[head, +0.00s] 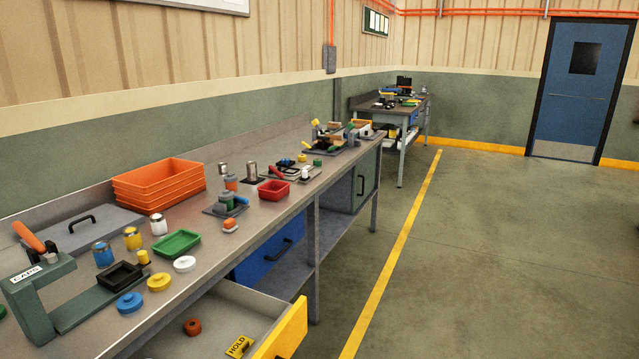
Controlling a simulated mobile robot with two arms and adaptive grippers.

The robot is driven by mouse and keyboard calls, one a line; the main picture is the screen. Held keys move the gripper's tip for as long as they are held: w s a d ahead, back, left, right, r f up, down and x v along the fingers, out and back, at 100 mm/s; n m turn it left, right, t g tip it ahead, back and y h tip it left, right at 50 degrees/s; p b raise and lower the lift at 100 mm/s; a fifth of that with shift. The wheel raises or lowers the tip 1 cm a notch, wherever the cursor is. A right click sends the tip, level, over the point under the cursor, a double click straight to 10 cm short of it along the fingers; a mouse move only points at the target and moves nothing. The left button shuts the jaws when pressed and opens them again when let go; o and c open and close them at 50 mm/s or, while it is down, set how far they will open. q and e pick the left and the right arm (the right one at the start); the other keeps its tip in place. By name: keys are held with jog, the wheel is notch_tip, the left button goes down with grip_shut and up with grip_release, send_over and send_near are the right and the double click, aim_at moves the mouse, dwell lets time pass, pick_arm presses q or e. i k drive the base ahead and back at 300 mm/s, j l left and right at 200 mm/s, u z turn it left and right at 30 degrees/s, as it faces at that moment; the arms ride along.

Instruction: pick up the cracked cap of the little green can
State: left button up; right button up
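Neither of my grippers is in view. I cannot make out a green can with certainty. A sliver of something green (2,313) shows at the left picture edge, mostly cut off; it may be a round cap. A small dark green cylinder (227,200) stands on a grey fixture mid-bench, too small to identify. A blue can (102,254), a yellow can (132,239) and a white can (159,225) stand in a row. In front lie a blue cap (129,302), a yellow cap (159,282) and a white cap (184,264). I see no crack on any cap.
A green-grey press marked CAPS (40,300) stands at the bench's near left. Stacked orange trays (160,186), a green tray (177,243) and a red bin (273,189) are on the bench (215,265). A yellow-fronted drawer (283,330) stands open. The floor at right is clear.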

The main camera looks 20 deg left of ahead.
aim_at(226, 194)
jog(key=i+l, duration=0.1)
jog(key=i, duration=0.75)
jog(key=i+l+z, duration=0.15)
jog(key=i, duration=0.7)
jog(key=i+u, duration=0.75)
jog(key=i+l+u, duration=0.4)
jog(key=i+j, duration=0.1)
